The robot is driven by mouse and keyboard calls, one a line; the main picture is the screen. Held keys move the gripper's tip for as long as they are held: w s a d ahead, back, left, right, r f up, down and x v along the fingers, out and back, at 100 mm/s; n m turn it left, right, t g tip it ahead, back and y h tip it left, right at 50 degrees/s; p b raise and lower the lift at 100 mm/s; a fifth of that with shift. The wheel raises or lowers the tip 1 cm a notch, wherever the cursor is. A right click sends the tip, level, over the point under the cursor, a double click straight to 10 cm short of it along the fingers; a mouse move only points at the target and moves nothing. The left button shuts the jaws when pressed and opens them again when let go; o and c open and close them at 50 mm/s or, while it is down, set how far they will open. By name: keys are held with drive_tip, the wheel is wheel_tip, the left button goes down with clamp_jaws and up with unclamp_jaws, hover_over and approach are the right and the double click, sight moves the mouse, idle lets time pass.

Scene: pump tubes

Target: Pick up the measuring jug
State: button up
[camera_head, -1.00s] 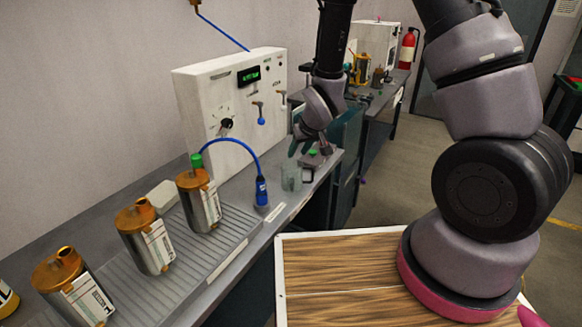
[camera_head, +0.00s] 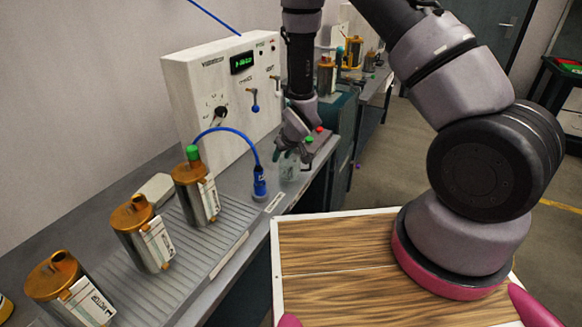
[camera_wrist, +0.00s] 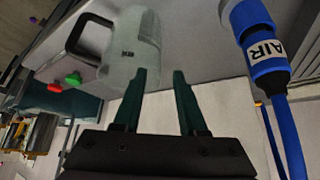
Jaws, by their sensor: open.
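The measuring jug (camera_head: 289,169) is a pale, see-through vessel standing near the front edge of the grey bench. In the wrist view the jug (camera_wrist: 130,52) shows at the upper left, with a dark angular handle on its left side. My gripper (camera_head: 285,155) is at the jug's top in the head view. In the wrist view my gripper (camera_wrist: 159,73) is open, its two green fingers apart with nothing held between them. The left fingertip overlaps the jug's lower right edge; I cannot tell whether they touch. The arm and fingers partly hide the jug in the head view.
A blue AIR connector (camera_head: 260,182) on a hose stands left of the jug and shows close by in the wrist view (camera_wrist: 262,45). A white control panel (camera_head: 215,95) stands behind. Several orange-topped canisters (camera_head: 195,190) stand at left. Green and red knobs (camera_wrist: 73,79) lie beyond the jug.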

drive_tip(key=shift+x, duration=0.85)
clamp_jaws()
idle(0.8)
